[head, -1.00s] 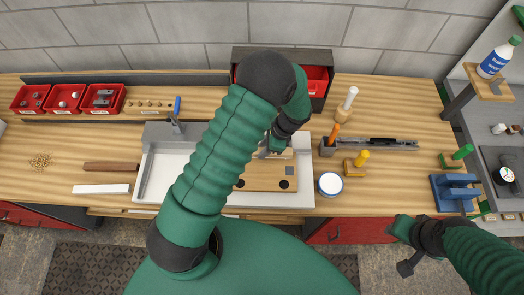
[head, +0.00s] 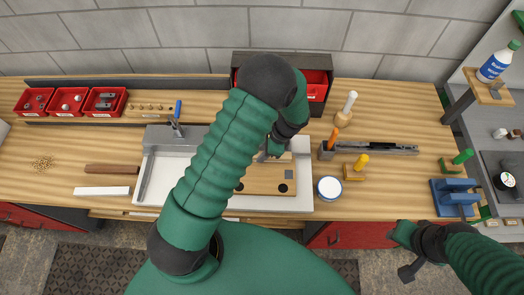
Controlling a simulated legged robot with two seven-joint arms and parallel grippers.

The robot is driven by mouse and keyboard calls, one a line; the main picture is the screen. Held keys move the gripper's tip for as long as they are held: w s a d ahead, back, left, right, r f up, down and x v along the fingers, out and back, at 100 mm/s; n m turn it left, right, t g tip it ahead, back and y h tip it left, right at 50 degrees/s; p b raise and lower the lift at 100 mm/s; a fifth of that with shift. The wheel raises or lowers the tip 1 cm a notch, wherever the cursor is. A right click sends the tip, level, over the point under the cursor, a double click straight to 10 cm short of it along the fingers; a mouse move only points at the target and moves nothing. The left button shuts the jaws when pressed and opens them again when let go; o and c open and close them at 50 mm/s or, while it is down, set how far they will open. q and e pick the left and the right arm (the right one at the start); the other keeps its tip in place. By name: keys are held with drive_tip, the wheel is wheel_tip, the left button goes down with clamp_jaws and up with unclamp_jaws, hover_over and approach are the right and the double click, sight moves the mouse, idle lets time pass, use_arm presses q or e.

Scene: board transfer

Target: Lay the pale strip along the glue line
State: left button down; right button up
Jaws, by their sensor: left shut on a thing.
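A wooden board (head: 262,187) with dark round holes and a dark square lies on the white tray (head: 300,202). My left gripper (head: 270,155) is over the far part of this board, partly hidden by my own forearm. It is shut on a thin pale piece that looks like the pale strip; only a small part of it shows. Whether it touches the board I cannot tell. I cannot make out the glue line. My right gripper (head: 410,269) hangs over the floor at the table's front right; its jaws are too small to read.
A white bar (head: 102,191) and a brown bar (head: 111,169) lie left of the tray. A round white-topped jar (head: 329,187), a yellow-handled tool (head: 360,163) and a grey rail (head: 380,149) stand to its right. Red bins (head: 72,101) line the back left.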

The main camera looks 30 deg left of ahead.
use_arm(q)
drive_tip(key=shift+d+f, duration=0.1)
drive_tip(key=shift+d, duration=0.05)
drive_tip(key=shift+a+f, duration=0.2)
drive_tip(key=shift+f, duration=0.15)
drive_tip(key=c, duration=1.1)
unclamp_jaws()
drive_tip(key=shift+a, duration=0.15)
drive_tip(key=shift+o, duration=0.2)
drive_tip(key=shift+d+r, duration=0.1)
drive_tip(key=shift+d, duration=0.1)
drive_tip(key=shift+w+d+r+b, duration=0.15)
drive_tip(key=shift+r+b, duration=0.15)
drive_tip(key=b+v, duration=0.2)
drive_tip(key=v, duration=1.4)
drive_tip(key=shift+b, duration=0.3)
